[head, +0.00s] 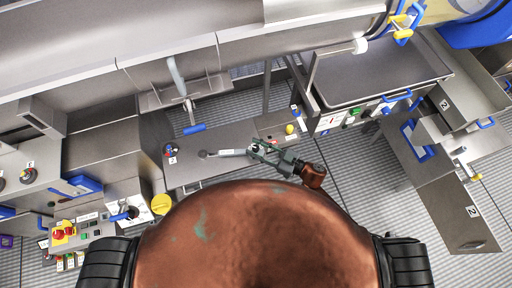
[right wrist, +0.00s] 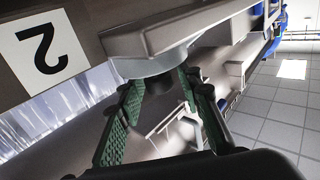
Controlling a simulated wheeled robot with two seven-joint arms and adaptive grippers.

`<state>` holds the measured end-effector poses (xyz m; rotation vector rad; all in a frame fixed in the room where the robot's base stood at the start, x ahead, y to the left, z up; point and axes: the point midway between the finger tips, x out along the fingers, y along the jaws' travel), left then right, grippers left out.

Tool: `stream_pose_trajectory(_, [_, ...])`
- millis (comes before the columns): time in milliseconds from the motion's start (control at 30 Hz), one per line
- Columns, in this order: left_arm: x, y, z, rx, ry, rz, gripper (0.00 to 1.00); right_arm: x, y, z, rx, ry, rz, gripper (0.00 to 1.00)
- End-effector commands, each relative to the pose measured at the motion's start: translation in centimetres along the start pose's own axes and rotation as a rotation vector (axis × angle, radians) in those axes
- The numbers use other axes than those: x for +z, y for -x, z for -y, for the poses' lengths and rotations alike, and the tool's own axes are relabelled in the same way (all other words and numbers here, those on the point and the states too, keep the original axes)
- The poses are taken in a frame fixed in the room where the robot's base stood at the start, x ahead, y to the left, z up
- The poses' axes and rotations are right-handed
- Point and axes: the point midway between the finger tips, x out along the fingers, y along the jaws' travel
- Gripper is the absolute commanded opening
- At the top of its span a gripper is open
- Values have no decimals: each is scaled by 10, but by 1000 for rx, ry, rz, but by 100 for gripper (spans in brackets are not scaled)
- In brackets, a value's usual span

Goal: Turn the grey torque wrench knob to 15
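A pale grey bar, which looks like the torque wrench (head: 230,153), lies across a grey bench top in the head view, with a small round end (head: 204,154) at its left. My right gripper (head: 262,149) is over the bar's right end. In the right wrist view, my gripper's green-padded fingers (right wrist: 163,83) stand apart around a short dark grey cylinder below a pale round disc (right wrist: 152,64) and beam (right wrist: 165,28). The cylinder may be the knob; contact cannot be made out. No scale reading is legible. My left gripper is not in view.
A yellow knob (head: 290,129) and a blue-and-red knob (head: 170,150) sit on the same bench. A blue-handled lever (head: 195,129) hangs behind it. A large steel tray (head: 380,75) stands at the right. A label with a 2 (right wrist: 42,48) is close to the fingers.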

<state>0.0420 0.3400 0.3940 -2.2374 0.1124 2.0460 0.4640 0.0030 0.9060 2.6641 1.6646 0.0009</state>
Motion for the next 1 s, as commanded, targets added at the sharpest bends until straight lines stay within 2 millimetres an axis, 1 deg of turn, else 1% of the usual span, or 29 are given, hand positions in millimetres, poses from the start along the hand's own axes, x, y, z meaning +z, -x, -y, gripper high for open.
stream_pose_trajectory(300, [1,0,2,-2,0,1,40,0,0,0,0,0,1,39])
stream_pose_trajectory(433, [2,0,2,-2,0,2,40,1,8,0,0,0,2,39])
stream_pose_trajectory(567, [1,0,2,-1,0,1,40,2,29,-1,2,-1,5,39])
stream_pose_trajectory(800, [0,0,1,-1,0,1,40,1,79,0,0,-1,4,39])
stream_pose_trajectory(900, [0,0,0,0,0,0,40,1,96,0,0,-1,3,39])
stream_pose_trajectory(1000, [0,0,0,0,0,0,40,1,109,0,0,-1,2,39])
